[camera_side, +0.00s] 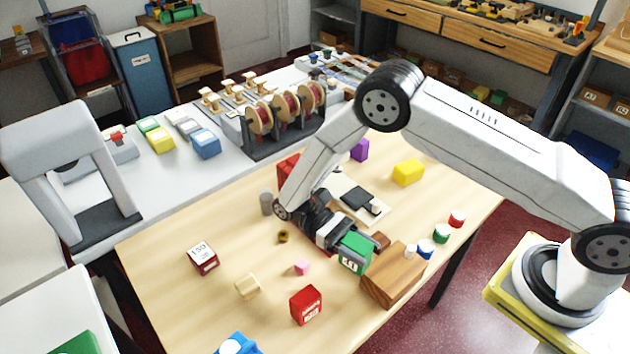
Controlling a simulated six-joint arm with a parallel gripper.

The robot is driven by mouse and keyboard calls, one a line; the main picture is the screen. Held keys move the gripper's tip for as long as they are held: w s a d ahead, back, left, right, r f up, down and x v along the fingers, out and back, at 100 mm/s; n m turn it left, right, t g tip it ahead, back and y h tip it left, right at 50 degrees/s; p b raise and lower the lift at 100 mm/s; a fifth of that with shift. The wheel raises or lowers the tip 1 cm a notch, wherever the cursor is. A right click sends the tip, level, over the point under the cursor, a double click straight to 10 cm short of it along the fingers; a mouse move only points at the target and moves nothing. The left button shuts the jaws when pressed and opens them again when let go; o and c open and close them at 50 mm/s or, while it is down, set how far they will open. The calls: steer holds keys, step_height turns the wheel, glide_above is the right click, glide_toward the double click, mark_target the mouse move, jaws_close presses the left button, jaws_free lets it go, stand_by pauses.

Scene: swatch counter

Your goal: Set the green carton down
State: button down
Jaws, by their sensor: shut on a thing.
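The green carton (355,254) has a white label on its front face. It is near the middle of the wooden table, just left of a wooden block. My gripper (343,240) reaches down from the upper left and is shut on the green carton. The far side of the carton and part of the jaws are hidden. I cannot tell whether the carton's bottom touches the table or hangs just above it.
The wooden block (393,276) stands close on the right, with small white, blue, green and red-capped pieces near it. A red carton (306,305), a pink cube (302,268) and a wooden spool (248,287) lie in front. The table's left front (165,290) is clear.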

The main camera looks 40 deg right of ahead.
steer(key=w+a+m+t+y, duration=0.2)
steer(key=a+m+y, duration=0.3)
steer(key=a+y, duration=0.3)
steer(key=w+a+m+t+y, duration=0.2)
steer(key=a+m+y, duration=0.4)
steer(key=a, duration=0.5)
steer(key=w+a+m+t+y, duration=0.7)
steer(key=w+a+m+t, duration=0.2)
steer(key=t, duration=0.4)
steer(key=shift+w+a+f+t, duration=0.2)
steer(key=shift+w+f+t, duration=0.2)
steer(key=shift+w, duration=0.4)
steer(key=shift+f, duration=0.1)
steer(key=shift+f, duration=3.25)
steer(key=shift+f, duration=0.55)
steer(key=shift+c, duration=0.6)
jaws_free()
